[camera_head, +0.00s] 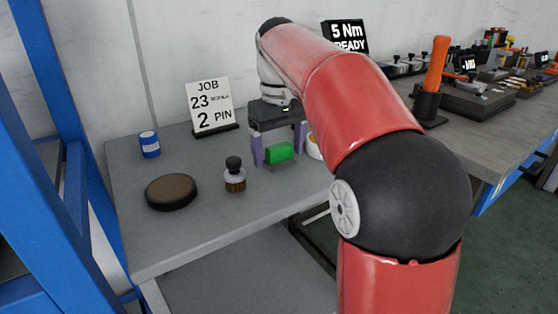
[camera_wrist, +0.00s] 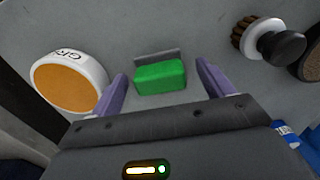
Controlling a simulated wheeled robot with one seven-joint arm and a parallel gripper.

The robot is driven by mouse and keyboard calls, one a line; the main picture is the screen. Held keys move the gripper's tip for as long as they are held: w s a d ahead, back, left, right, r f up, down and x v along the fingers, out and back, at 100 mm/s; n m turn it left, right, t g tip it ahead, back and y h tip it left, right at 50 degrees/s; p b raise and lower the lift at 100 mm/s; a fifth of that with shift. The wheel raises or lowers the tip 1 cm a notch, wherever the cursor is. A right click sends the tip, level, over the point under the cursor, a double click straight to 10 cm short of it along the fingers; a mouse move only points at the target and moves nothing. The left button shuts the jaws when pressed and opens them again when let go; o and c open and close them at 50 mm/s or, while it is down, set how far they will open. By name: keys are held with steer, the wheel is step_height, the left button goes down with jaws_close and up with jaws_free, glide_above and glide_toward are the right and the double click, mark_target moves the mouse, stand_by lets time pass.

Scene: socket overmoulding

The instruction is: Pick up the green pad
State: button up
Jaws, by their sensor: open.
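The green pad (camera_head: 279,151) is a small green block on the grey table, below my gripper in the head view. It also shows in the wrist view (camera_wrist: 160,77), with a grey upright plate (camera_wrist: 157,56) right behind it. My gripper (camera_head: 278,158) is open, with one purple finger on each side of the pad. In the wrist view the two fingertips (camera_wrist: 161,78) stand apart, with gaps between them and the pad's ends. I cannot tell how far above the table the fingertips are.
A round white tub with an orange face (camera_wrist: 68,88) stands beside my gripper. A brush with a black knob (camera_head: 235,175), a dark round dish (camera_head: 171,192), a blue can (camera_head: 149,144) and a job sign (camera_head: 209,106) stand to the left. The front of the table is clear.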

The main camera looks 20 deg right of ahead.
mark_target(279, 146)
steer(key=shift+f, duration=0.15)
steer(key=c, duration=1.1)
step_height(279, 146, up, 10)
steer(key=p, duration=0.3)
steer(key=o, duration=0.5)
steer(key=shift+c, duration=0.2)
steer(key=c, duration=0.3)
